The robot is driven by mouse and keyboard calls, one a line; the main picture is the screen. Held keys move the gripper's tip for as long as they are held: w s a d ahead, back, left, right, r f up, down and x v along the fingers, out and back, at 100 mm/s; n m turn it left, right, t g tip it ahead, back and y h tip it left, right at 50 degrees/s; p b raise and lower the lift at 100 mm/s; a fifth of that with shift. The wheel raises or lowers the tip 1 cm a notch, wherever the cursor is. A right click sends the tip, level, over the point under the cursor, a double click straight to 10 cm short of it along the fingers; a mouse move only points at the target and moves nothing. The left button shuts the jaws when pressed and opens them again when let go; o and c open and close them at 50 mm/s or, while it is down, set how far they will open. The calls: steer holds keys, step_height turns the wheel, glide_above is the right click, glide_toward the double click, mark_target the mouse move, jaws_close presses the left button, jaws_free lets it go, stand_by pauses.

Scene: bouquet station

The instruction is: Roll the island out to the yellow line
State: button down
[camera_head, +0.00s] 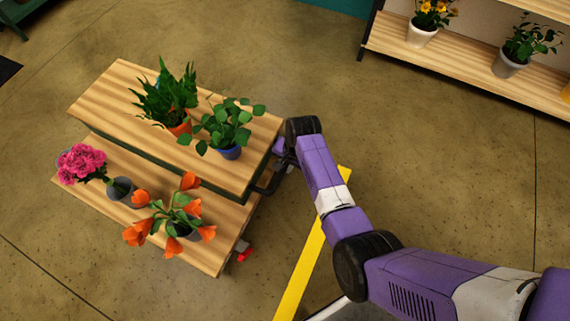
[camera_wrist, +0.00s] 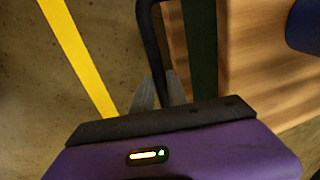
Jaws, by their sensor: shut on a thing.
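The island (camera_head: 100,95) is a two-level wooden cart with a dark green frame, left of centre in the head view. Its black bar handle (camera_head: 267,186) is at its right end. My gripper (camera_wrist: 159,92) is shut on this handle (camera_wrist: 150,35), with a grey finger on each side of the bar in the wrist view. In the head view the fingers are mostly hidden behind my wrist. The yellow line (camera_head: 301,272) runs along the floor just right of the island, with bare floor between them. It also shows at the left in the wrist view (camera_wrist: 75,55).
Potted plants stand on the island: a spiky plant (camera_head: 168,97), a leafy plant in a blue pot (camera_head: 229,130), pink flowers (camera_head: 82,164) and orange flowers (camera_head: 193,207). A wooden shelf (camera_head: 460,70) with pots stands at the upper right. Floor between is clear.

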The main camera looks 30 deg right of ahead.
steer(key=s+d+p, duration=0.5)
steer(key=s+d, duration=0.2)
steer(key=s, duration=0.3)
steer(key=s+d+p, duration=0.6)
steer(key=s+d, duration=0.1)
steer(key=s, duration=0.3)
steer(key=shift+d, duration=0.4)
steer(key=shift+s, duration=0.1)
steer(key=c, duration=1.3)
jaws_free()
steer(key=shift+r, duration=0.1)
steer(key=r+p, duration=0.1)
steer(key=r, duration=0.1)
steer(key=r+p, duration=0.1)
steer(key=r, duration=0.2)
steer(key=s+r+p, duration=0.1)
steer(key=r+p, duration=0.1)
steer(key=shift+s+d+r, duration=0.1)
steer(key=shift+d+r, duration=0.1)
steer(key=shift+d, duration=0.2)
